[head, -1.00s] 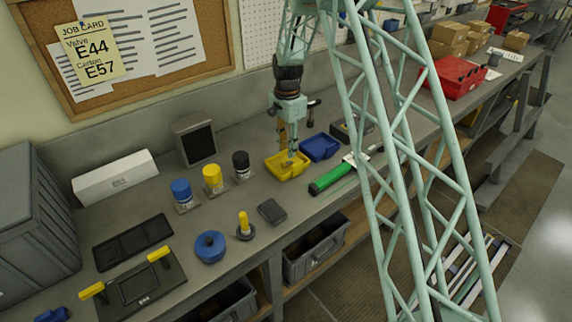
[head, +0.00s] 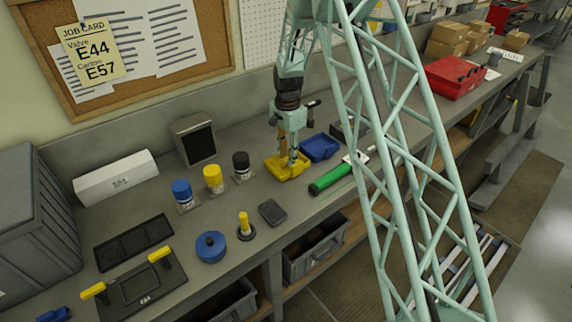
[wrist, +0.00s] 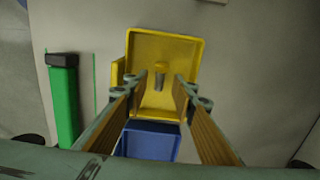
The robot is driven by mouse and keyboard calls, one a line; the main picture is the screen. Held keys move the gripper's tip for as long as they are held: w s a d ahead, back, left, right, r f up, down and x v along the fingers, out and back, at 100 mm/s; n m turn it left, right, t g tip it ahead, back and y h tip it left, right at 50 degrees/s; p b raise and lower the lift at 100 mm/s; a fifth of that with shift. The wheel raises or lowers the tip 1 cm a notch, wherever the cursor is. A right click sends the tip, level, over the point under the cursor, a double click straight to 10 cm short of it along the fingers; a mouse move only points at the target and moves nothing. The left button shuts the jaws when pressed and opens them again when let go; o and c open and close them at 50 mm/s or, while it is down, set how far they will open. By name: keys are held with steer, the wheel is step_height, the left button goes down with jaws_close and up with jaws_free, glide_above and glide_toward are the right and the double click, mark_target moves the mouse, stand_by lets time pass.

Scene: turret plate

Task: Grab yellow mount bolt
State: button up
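The yellow mount bolt (wrist: 160,76) lies in the yellow bin (wrist: 185,45), with a yellowish head and a grey shank. In the head view the yellow bin (head: 297,172) sits on the bench, and my gripper hides the bolt. My gripper (wrist: 160,87) is open, with its two fingers apart on the left and right of the bolt. Nothing is between the fingers' pads that I can see touching them. In the head view my gripper (head: 288,159) points down into the bin.
A blue bin (head: 320,147) stands right behind the yellow bin. Blue, yellow and black capped cylinders (head: 213,178) stand to the left. A small dark box (head: 271,212) lies in front.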

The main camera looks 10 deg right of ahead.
steer(key=shift+f, duration=1.2)
steer(key=c, duration=0.8)
